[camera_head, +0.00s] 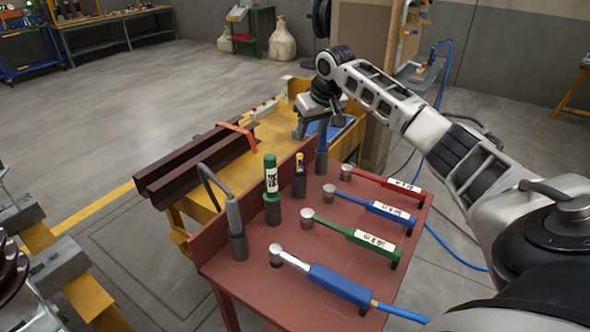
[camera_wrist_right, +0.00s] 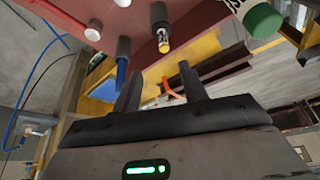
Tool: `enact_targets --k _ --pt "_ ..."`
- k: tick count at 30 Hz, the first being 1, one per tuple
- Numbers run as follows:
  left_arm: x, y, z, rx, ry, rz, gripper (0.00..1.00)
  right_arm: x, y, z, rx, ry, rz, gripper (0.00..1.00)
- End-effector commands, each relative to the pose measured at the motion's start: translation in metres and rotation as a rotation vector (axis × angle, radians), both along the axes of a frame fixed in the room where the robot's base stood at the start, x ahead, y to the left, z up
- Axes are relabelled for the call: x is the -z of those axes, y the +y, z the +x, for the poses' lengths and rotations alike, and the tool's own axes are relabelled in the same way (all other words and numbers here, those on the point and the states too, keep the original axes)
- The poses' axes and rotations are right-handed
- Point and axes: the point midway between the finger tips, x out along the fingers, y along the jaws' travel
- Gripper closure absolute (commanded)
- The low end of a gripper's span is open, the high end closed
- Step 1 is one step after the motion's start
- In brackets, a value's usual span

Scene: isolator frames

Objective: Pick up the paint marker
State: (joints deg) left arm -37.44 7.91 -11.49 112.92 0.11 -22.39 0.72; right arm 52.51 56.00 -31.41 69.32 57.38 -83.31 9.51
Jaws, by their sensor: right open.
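The red tool table (camera_head: 255,290) carries a row of upright holders along its far-left edge. One holds a thick green and white marker-like cylinder with a green cap (camera_head: 271,178). Another holds a slimmer dark item with a yellow tip (camera_head: 300,162). I cannot tell for sure which is the paint marker. Both show in the right wrist view, the green cap (camera_wrist_right: 263,21) at upper right and the yellow tip (camera_wrist_right: 164,46) left of it. My right gripper (camera_head: 312,130) is open and empty beyond the holders; its fingers (camera_wrist_right: 161,90) show apart in the wrist view.
A blue-shafted tool (camera_head: 322,136) stands in the farthest holder, near my right gripper. A grey bent-neck tool (camera_head: 237,215) stands in the nearest. Several torque wrenches (camera_head: 335,285) lie on the table. A yellow bench (camera_head: 268,130) with brown steel beams (camera_head: 190,165) stands behind.

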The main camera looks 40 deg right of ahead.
Motion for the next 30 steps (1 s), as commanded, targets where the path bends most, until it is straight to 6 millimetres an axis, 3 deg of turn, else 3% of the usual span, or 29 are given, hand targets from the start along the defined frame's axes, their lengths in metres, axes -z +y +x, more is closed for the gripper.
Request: enact_targets --k 3,9,16,24,30 --pt "0.003 0.0 -0.006 0.001 0.016 0.002 0.55 0.025 0.0 0.01 0.0 0.003 0.004 0.57" --pt "0.005 0.0 -0.007 0.001 0.021 0.004 0.55 0.055 -0.003 0.023 -0.001 0.002 0.002 0.57" --pt "0.0 0.0 -0.002 0.001 0.007 0.003 0.55 0.069 -0.002 0.029 -0.002 0.002 0.002 0.57" --pt "-0.002 0.0 0.002 0.001 -0.002 0.003 0.55 0.103 0.0 0.045 0.0 0.0 0.003 0.57" --pt "-0.001 0.0 0.001 0.0 0.0 0.002 0.55 0.11 -0.002 0.048 -0.001 0.0 0.001 0.57"
